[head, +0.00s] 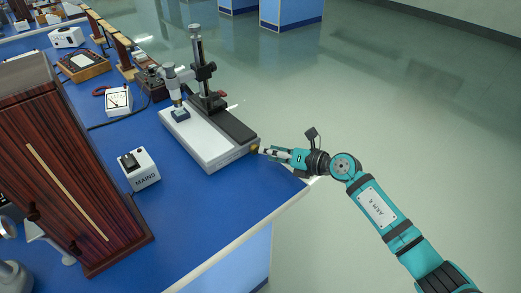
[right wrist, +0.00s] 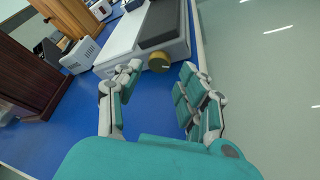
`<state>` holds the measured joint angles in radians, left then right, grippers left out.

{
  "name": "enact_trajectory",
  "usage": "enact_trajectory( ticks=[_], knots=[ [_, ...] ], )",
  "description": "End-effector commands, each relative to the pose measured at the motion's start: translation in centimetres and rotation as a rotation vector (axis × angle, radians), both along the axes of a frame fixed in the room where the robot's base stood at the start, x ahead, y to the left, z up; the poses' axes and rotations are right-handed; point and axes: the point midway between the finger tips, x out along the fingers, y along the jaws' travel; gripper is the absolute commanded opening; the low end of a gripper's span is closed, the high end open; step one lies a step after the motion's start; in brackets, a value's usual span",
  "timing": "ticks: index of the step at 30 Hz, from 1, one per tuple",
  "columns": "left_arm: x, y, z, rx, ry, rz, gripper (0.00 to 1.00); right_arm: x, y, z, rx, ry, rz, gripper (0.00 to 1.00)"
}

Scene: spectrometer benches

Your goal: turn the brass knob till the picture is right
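The brass knob (head: 255,147) sits on the near right end of a white and black instrument base (head: 205,150). In the right wrist view the knob (right wrist: 158,63) shows as a round brass disc with a dark mark, just beyond the fingertips. My right gripper (head: 272,153) comes in from the right at the bench edge. In the right wrist view its fingers (right wrist: 163,76) are spread and empty, with the knob ahead between them; contact is not seen. My left gripper is in neither view. No picture that the knob might adjust can be made out.
The base carries a column (head: 198,65) and an optical head over a small dark block (head: 180,114). A white MAINS box (head: 138,168), a dial meter (head: 118,101) and a large wooden cabinet (head: 75,165) stand on the blue bench (head: 215,205). Open floor lies to the right.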

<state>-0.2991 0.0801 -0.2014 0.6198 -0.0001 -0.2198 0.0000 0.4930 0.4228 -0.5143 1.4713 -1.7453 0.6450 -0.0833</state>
Motion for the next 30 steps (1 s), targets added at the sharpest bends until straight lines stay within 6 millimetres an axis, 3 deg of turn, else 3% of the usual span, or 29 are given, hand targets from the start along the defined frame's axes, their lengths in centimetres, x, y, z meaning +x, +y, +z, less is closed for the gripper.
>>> enact_trajectory(
  ticks=[7, 19, 28, 30],
  knots=[
    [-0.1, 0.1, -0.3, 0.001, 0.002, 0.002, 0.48, 2.0, 2.6, -1.0, 0.001, 0.001, 0.000, 0.40],
    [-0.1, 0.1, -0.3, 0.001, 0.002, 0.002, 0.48, 2.4, 3.1, -1.2, -0.001, -0.001, 0.000, 0.40],
    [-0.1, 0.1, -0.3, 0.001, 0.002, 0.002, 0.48, 2.4, 3.1, -1.2, -0.001, 0.000, -0.001, 0.01],
    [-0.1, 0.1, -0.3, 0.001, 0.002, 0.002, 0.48, 2.4, 3.1, -1.2, -0.001, 0.000, -0.001, 0.00]
  ],
)
